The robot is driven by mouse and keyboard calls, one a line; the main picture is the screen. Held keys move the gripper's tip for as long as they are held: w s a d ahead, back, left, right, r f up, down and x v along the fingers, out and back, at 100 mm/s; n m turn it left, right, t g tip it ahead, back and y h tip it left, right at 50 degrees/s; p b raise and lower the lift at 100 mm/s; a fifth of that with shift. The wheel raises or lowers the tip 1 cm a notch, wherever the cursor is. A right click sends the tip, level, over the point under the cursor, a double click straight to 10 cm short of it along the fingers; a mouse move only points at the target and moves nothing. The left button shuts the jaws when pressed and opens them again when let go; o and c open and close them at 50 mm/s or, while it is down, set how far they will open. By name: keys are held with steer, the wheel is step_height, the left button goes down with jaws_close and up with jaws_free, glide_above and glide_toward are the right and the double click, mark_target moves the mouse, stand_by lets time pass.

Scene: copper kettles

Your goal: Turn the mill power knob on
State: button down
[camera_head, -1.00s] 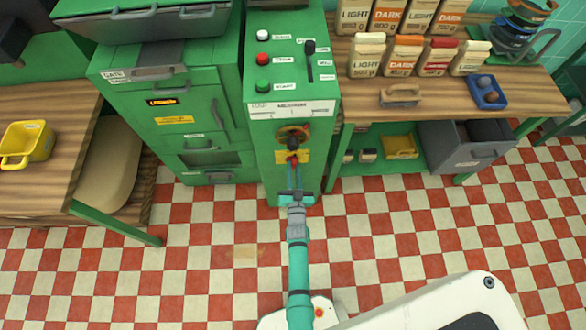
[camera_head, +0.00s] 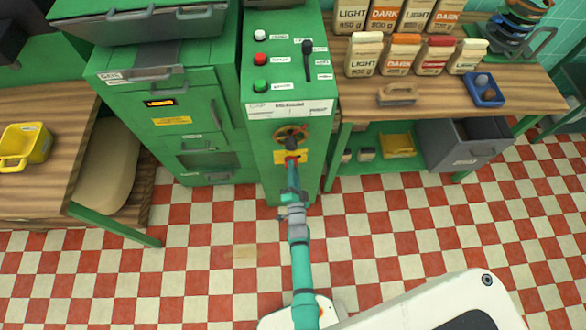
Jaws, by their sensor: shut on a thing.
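The mill power knob (camera_head: 290,135), dark on a round brownish plate, is on the upper front of the green control cabinet (camera_head: 285,188). A yellow label (camera_head: 281,157) lies around and below it. My gripper (camera_head: 291,160) reaches up to the cabinet front from below, its fingers seen nearly edge-on. The fingertips and the gripped part overlap, so the exact contact and the knob's marking are hard to see.
The cabinet's top holds white, red and green buttons (camera_head: 260,61) and a black lever (camera_head: 307,60). A green machine (camera_head: 165,120) stands close at left. A wooden bench (camera_head: 440,95) with coffee bags is at right. The checkered floor (camera_head: 400,230) in front is clear.

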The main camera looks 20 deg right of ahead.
stand_by(0.4)
steer(key=c, duration=1.7)
jaws_free()
steer(key=v, duration=1.1)
steer(key=shift+w, duration=0.1)
steer(key=s+a+r+n+y, duration=0.1)
steer(key=s+a+r+n, duration=0.3)
steer(key=s+r, duration=0.4)
steer(key=s+a+r+n+g+y, duration=0.1)
steer(key=s+a+r+n+y, duration=0.1)
steer(key=s+a+r+n, duration=0.3)
steer(key=s+a+r+n+g+y, duration=0.1)
steer(key=s+a+r+n, duration=0.4)
steer(key=s+r, duration=0.6)
steer(key=shift+s+a+r+n+y, duration=0.1)
steer(key=shift+s+r+n+y, duration=0.15)
steer(key=shift+r, duration=0.4)
steer(key=shift+s+a+r+n+y, duration=0.15)
steer(key=shift+r+n+y, duration=0.1)
steer(key=shift+r, duration=0.4)
